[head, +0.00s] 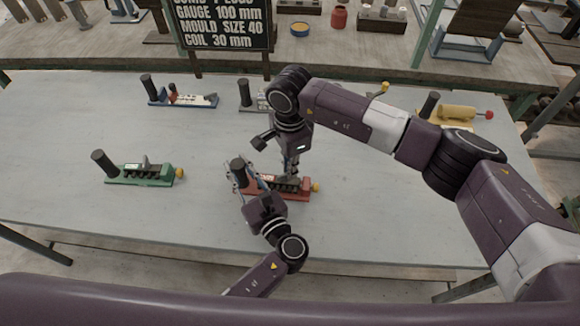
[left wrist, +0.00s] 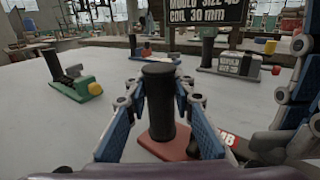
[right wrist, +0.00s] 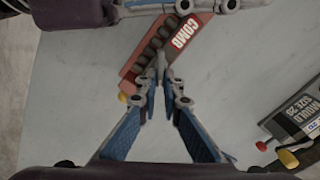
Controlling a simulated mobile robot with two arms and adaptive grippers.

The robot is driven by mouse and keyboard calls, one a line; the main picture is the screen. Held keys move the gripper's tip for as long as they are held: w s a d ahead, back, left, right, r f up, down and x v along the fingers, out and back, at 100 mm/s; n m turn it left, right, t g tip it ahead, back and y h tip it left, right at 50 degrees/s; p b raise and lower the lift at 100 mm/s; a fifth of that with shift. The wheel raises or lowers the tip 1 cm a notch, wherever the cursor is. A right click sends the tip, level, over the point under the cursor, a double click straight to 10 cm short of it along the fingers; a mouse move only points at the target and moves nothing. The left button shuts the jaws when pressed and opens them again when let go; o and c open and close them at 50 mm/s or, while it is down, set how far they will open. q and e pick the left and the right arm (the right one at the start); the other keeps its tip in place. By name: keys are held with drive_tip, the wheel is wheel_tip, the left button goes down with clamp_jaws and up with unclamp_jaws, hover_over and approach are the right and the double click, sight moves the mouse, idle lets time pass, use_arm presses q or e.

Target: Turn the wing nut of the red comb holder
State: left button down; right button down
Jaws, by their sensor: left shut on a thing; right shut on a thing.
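The red comb holder (head: 301,194) lies on the grey table, with an upright black handle (left wrist: 158,110) at its left end and a yellow knob (head: 316,187) at its right end. My left gripper (head: 240,178) is shut on the black handle, with one blue finger on each side. In the right wrist view the holder shows its "COMB" label (right wrist: 187,32) and a row of dark teeth. My right gripper (right wrist: 161,72) comes from above, its fingertips nearly together at the holder's edge. They are shut on the wing nut, which is mostly hidden between them.
A green holder (head: 140,174) stands to the left. A blue and white holder (head: 190,101), a grey holder (head: 250,107) and a yellow one (head: 457,112) stand farther back. A black sign (head: 220,22) rises behind the table. The table's front left is clear.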

drive_tip(key=shift+m, duration=0.3)
drive_tip(key=m, duration=0.4)
drive_tip(key=shift+s+m, duration=0.25)
drive_tip(key=shift+m, duration=0.05)
use_arm(q)
drive_tip(key=shift+d, duration=0.1)
use_arm(e)
drive_tip(key=m, duration=0.6)
drive_tip(key=shift+s, duration=0.35)
drive_tip(key=m, duration=0.5)
drive_tip(key=shift+s+a+m, duration=0.2)
drive_tip(key=shift+a+m, duration=0.1)
drive_tip(key=shift+m, duration=0.1)
drive_tip(key=m, duration=0.4)
drive_tip(key=shift+s+a+m, duration=0.1)
drive_tip(key=shift+a+m, duration=0.15)
drive_tip(key=shift+m, duration=0.15)
drive_tip(key=c, duration=2.1)
unclamp_jaws()
